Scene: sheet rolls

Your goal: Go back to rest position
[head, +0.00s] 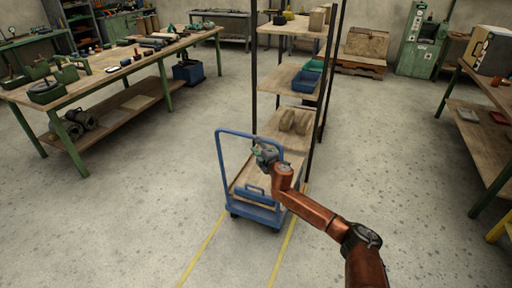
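My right arm reaches in from the lower right, and its gripper (262,152) shows in the head view near the right side of the blue cart's handle frame. The gripper is small and seen from behind, so I cannot tell whether its fingers are open or shut, or whether it touches the frame. The blue cart (221,168) stands on the floor with a wooden deck, partly covered by my arm. My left gripper is not in view.
A shelf rack (290,76) stands behind the cart, with blue bins (306,81) and tan rounded pieces (295,121). A cluttered workbench (120,72) is at left, another bench (480,115) at right. Yellow lines (203,250) mark the floor. Open floor lies on both sides of the cart.

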